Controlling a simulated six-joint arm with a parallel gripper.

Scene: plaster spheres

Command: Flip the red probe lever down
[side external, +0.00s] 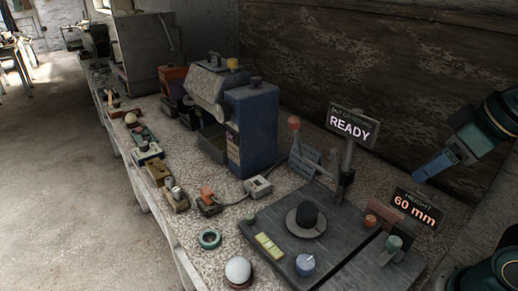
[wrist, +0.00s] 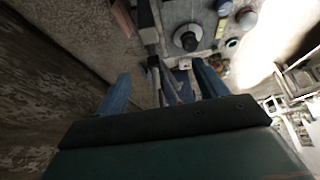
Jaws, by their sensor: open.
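Several red or orange-red parts show in the side view, and I cannot tell for certain which is the probe lever. A small red-topped part (side external: 371,220) sits on the dark base plate (side external: 345,262), beside a green-topped part (side external: 394,243). An orange-red ball (side external: 293,122) stands raised on a blue-grey bracket (side external: 304,158) behind the plate. My gripper (side external: 418,178) hangs at the right, apart from these parts. In the wrist view its two blue fingers (wrist: 162,85) are spread with nothing held between them.
A black knob on a round disc (side external: 307,218) sits on the plate. The READY sign (side external: 353,127) on its post and the 60 mm display (side external: 413,212) stand near my gripper. A blue cabinet (side external: 251,130) stands left; a rough wall (side external: 400,80) rises behind.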

